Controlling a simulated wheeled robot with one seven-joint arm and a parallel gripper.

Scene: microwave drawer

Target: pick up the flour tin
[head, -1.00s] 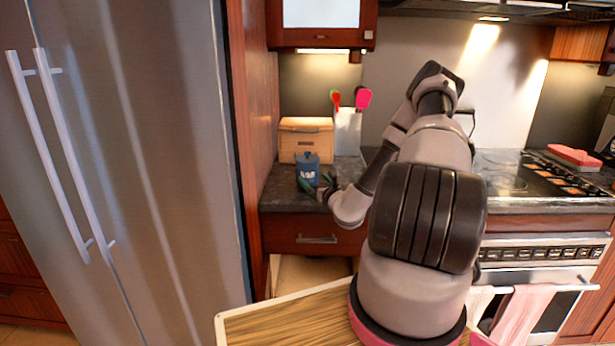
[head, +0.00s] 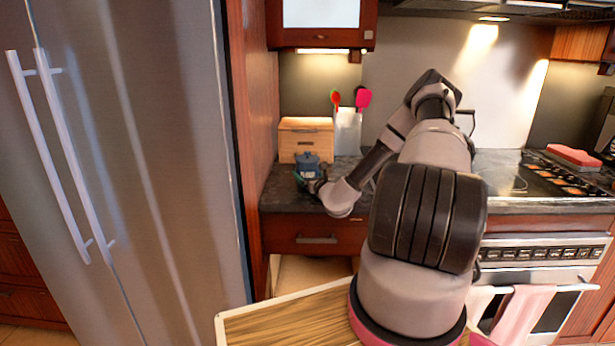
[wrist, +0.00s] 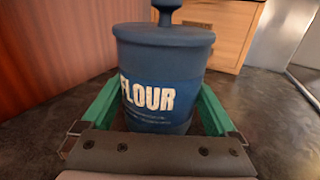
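The flour tin (head: 308,164) is a blue cylinder with a knobbed lid and white lettering. It stands upright on the dark counter in front of a wooden box. In the wrist view the flour tin (wrist: 156,75) fills the middle, with "FLOUR" facing the camera. My gripper (wrist: 157,108) has its green fingers on either side of the tin's lower body. The fingers are spread and the tin is between them; their tips are hidden behind it. In the head view my gripper (head: 308,178) is at the tin, partly hidden by my wrist.
A wooden box (head: 305,139) stands right behind the tin. A white utensil holder (head: 347,132) with red and pink utensils is to its right. A brown cabinet panel (head: 252,130) and the fridge (head: 130,170) bound the left side. The stove (head: 545,180) is at right.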

